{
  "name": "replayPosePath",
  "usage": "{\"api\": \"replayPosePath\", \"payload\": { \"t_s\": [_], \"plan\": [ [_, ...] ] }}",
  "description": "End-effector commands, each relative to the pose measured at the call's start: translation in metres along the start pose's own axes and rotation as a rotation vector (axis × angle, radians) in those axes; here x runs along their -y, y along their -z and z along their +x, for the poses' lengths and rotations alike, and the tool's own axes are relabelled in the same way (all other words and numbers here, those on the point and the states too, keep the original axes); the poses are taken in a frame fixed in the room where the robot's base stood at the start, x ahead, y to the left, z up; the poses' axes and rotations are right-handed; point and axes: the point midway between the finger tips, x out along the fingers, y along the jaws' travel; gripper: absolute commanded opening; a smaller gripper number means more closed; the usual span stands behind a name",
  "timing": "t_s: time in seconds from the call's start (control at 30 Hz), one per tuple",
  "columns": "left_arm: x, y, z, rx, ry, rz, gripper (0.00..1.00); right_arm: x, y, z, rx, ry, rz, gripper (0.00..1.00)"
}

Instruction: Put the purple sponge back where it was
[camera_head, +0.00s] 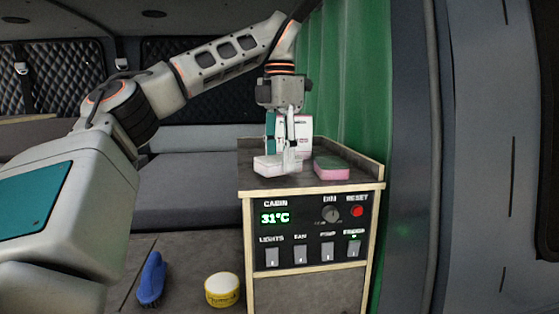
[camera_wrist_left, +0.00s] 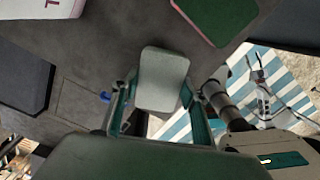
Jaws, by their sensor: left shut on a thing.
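A sponge with a pale grey-white top (camera_wrist_left: 162,72) and a faint lilac-pink side is between the fingers of my left gripper (camera_wrist_left: 155,98), which is shut on it. In the head view this sponge (camera_head: 267,167) is low over the cabinet top, near its front left edge. I cannot tell whether it touches the surface. My left gripper (camera_head: 290,158) points down there. A second sponge, pink with a green top (camera_head: 331,168), lies to its right and also shows in the left wrist view (camera_wrist_left: 222,14). My right gripper (camera_wrist_left: 257,73) seems to show small in the left wrist view, its jaws unclear.
The cabinet top (camera_head: 285,183) has a raised rim at the right and back. A white carton (camera_head: 303,128) stands behind my gripper. The control panel (camera_head: 314,236) faces front. A blue brush (camera_head: 151,278) and yellow tin (camera_head: 222,290) are lower left. A green curtain (camera_head: 345,80) hangs behind.

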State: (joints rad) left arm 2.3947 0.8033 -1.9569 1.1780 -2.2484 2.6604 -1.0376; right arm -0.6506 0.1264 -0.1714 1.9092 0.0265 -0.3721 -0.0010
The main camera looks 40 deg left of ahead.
Motion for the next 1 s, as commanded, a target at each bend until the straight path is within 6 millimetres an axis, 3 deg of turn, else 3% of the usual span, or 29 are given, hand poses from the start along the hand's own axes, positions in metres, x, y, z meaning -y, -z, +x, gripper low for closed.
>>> {"api": "replayPosePath", "payload": {
  "t_s": [0.1,0.47,0.5,0.57,1.0],
  "plan": [
    [-0.0002,0.0003,0.0102,0.001,0.000,0.000,0.24,0.0012,0.0014,0.0003,-0.002,0.000,0.005,0.40],
    [-0.0002,0.0001,0.0129,0.001,-0.001,-0.001,0.24,0.0039,0.0019,0.0002,-0.002,0.000,0.014,0.40],
    [-0.0002,-0.0001,0.0130,0.002,-0.002,-0.001,0.49,0.0039,0.0018,0.0001,-0.002,0.000,0.014,0.40],
    [-0.0002,-0.0001,0.0128,0.002,-0.002,-0.001,0.61,0.0040,0.0016,0.0000,-0.002,0.000,0.014,0.40],
    [0.0001,-0.0002,0.0059,0.002,-0.001,-0.002,0.61,0.0007,-0.0021,-0.0014,0.003,0.002,-0.001,0.40]
  ]
}}
